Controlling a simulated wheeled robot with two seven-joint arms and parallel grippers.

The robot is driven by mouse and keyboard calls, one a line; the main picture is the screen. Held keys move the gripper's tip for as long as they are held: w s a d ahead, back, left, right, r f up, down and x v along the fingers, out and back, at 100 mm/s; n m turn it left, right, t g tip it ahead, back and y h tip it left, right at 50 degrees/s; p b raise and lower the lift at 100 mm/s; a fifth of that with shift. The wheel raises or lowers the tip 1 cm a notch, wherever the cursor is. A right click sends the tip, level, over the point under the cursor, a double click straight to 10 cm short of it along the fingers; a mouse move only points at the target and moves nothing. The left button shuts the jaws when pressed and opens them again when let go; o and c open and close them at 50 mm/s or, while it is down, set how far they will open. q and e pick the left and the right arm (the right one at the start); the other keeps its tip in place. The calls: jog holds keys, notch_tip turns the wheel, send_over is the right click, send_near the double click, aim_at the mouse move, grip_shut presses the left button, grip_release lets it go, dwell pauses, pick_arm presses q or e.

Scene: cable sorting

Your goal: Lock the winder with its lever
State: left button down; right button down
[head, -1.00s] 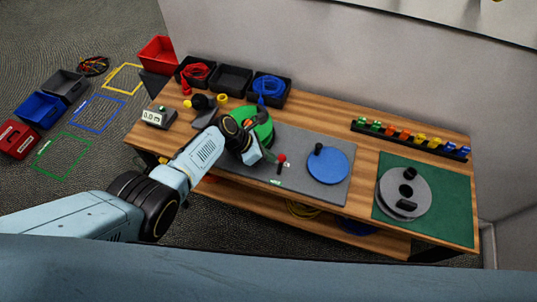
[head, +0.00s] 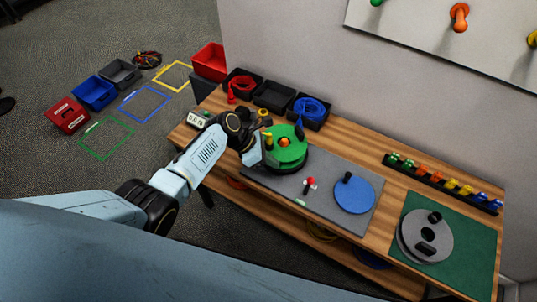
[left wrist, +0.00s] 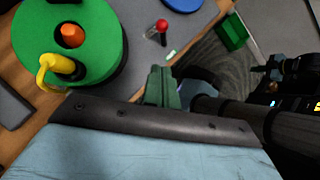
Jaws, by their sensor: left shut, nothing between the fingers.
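The winder is a green disc (head: 290,157) with an orange hub, on the grey mat; it also shows in the left wrist view (left wrist: 98,35), with a yellow crank-like part (left wrist: 52,66) on it. The lever with a red knob (head: 311,181) stands on the mat, right of and nearer than the winder; its knob shows in the left wrist view (left wrist: 162,25). My left gripper (head: 262,158) is beside the winder's left near edge, apart from the lever. Its green fingers (left wrist: 160,84) are shut and empty; the arm partly hides them in the head view. My right gripper is out of view.
A blue disc (head: 354,197) with a black knob lies right of the lever. A grey reel (head: 426,240) sits on a green mat (head: 476,257). Black bins (head: 273,96) line the back left, and a rack of coloured pieces (head: 441,184) the back right.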

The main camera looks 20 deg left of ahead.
pick_arm(q)
jog(key=shift+v, duration=0.9)
jog(key=shift+f, duration=0.1)
jog(key=s+a+f+m+y+b, duration=0.25)
jog(key=s+f, duration=0.35)
jog(key=f, duration=0.4)
jog(key=s+a+f+m+y+b, duration=0.15)
jog(key=s+f+m+b, duration=0.35)
jog(key=f, duration=0.5)
jog(key=s+a+f+m+y+b, duration=0.1)
jog(key=s+a+f+m+b, duration=0.15)
jog(key=s+f, duration=0.6)
jog(key=s+a+f+m+y+b, duration=0.1)
jog(key=s+a+f+m+b, duration=0.1)
jog(key=s+f+m+b, duration=0.2)
jog(key=s+a+f+m+y+b, duration=0.1)
jog(key=s+a+f+m+b, duration=0.2)
jog(key=s+f+m, duration=0.8)
jog(key=s+f, duration=0.3)
jog(key=s, duration=0.7)
jog(key=shift+g+y+b, duration=0.3)
jog(key=shift+y+b, duration=0.1)
jog(key=shift+s+f, duration=0.1)
